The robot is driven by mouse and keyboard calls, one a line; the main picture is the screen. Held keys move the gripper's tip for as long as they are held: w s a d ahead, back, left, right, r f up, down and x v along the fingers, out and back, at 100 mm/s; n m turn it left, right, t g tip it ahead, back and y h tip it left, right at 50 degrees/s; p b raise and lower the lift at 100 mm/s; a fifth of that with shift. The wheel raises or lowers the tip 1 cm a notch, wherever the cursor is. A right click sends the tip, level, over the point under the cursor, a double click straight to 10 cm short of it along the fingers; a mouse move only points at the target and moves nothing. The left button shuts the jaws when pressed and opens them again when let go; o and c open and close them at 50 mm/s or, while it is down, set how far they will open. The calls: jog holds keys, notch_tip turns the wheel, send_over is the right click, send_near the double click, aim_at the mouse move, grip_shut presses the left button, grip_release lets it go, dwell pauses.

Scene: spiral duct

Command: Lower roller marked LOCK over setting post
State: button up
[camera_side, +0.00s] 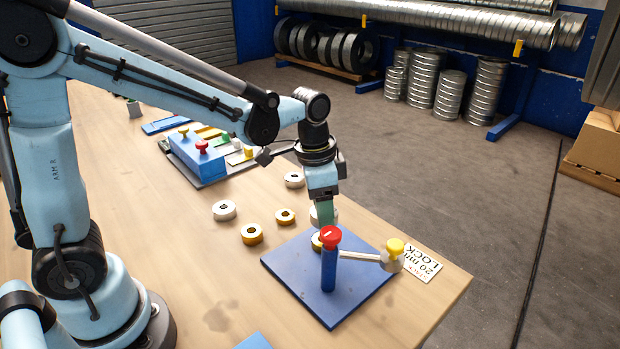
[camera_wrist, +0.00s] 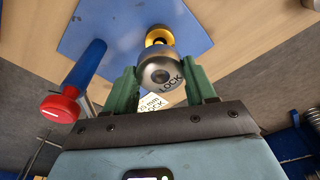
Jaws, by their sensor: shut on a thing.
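My gripper (camera_wrist: 165,88) has its green fingers shut on a silver roller (camera_wrist: 158,68) marked LOCK, in the wrist view. In the side view my gripper (camera_side: 322,212) is above the far part of the blue plate (camera_side: 290,262), and the roller shows only partly behind a finger. A yellow roller (camera_wrist: 159,35) with a dark centre is at the blue plate (camera_wrist: 115,20), just beyond the held roller in the wrist view; in the side view it is partly hidden behind a red cap. I cannot make out the setting post or whether the held roller lines up with it.
A blue column with a red cap (camera_side: 330,235) stands close in front of my gripper, with a rod to a yellow knob (camera_side: 395,245) at right. A LOCK card (camera_side: 422,263) lies beside the plate. Loose rollers (camera_side: 252,233) lie at left. A blue block (camera_side: 197,155) stands behind.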

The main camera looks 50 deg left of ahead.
jog(key=shift+f, duration=0.7)
dwell(0.3)
jog(key=o, duration=1.6)
jog(key=shift+r, duration=4)
